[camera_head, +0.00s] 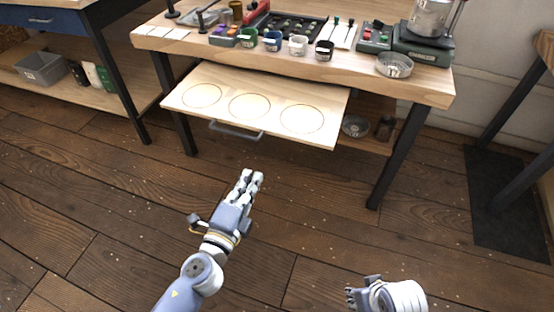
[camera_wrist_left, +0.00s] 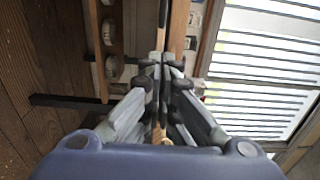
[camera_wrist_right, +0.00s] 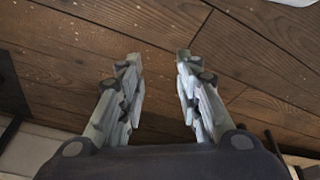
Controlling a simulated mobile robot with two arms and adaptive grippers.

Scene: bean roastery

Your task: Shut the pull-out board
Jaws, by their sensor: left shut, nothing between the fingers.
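The pull-out board (camera_head: 275,84) is a pale wooden panel with three ringed circles, drawn out from under the workbench top. Its grey bar handle (camera_head: 237,131) is on the front edge, left of the middle. My left gripper (camera_head: 251,175) is in front of the board, apart from the handle and a little right of it in the head view. Its fingers are together and empty, also in the left wrist view (camera_wrist_left: 160,62). My right gripper (camera_head: 352,296) is low at the bottom right, far from the board. In the right wrist view (camera_wrist_right: 156,60) its fingers are apart and empty over the floor.
The workbench (camera_head: 430,88) carries several cups, a dark tray (camera_head: 290,27), a scale (camera_head: 422,45) and a round metal dish (camera_head: 394,65). A shelf under it holds another dish (camera_head: 355,127). A blue-drawer bench (camera_head: 45,20) stands left. The floor in front is clear.

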